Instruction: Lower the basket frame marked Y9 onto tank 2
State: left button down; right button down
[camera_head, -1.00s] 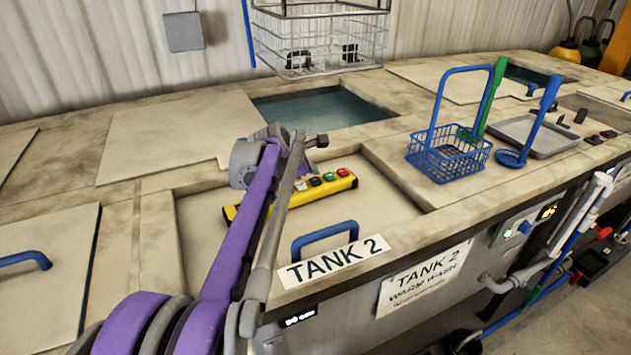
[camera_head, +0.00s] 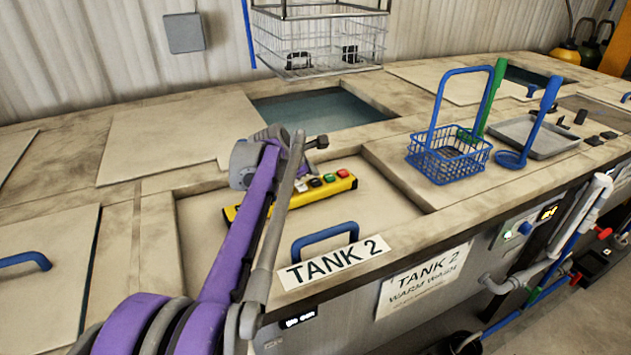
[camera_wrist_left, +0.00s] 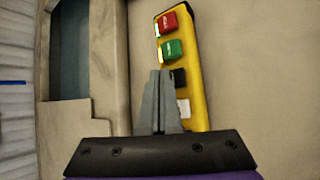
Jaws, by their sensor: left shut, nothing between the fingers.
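A wire basket in a metal frame (camera_head: 318,40) hangs above the open water of tank 2 (camera_head: 325,108). No Y9 marking is readable on it, and its top is cut off by the picture edge. A yellow control pendant (camera_head: 335,189) with red, green, black and white buttons lies on the tank lid. My left gripper (camera_head: 318,142) is shut and empty, above the pendant. In the left wrist view its closed fingers (camera_wrist_left: 158,100) point along the pendant (camera_wrist_left: 187,75), beside the black and green buttons. My right gripper is not in view.
The TANK 2 label (camera_head: 334,262) is on the front edge, by a blue lid handle (camera_head: 324,240). A small blue basket (camera_head: 447,160), a blue ladle (camera_head: 512,156) and a grey tray (camera_head: 538,136) stand to the right.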

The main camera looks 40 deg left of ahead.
pick_arm(q)
jog(key=shift+f, duration=0.1)
dwell(0.7)
jog(key=shift+f, duration=0.3)
